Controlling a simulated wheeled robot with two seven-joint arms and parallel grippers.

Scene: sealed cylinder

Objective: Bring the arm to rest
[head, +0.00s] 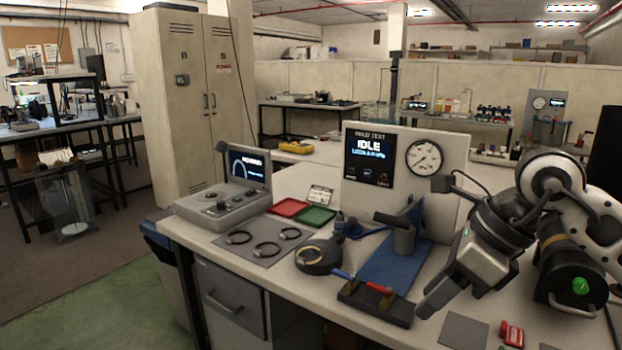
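My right arm comes in from the right edge, bent over the bench. Its gripper (436,298) hangs above the bench, pointing down and left, in front of the blue fixture's right side. I see the fingers side-on, and the gap between them cannot be made out. Nothing clearly shows held in it. My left gripper is not in view.
The workbench (325,318) holds a console (222,206), a mat with several rings (262,240), red (289,207) and green (314,217) trays, and a dark round holder (318,257). Under the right arm are a black drum with a green knob (570,273) and a red part (511,335).

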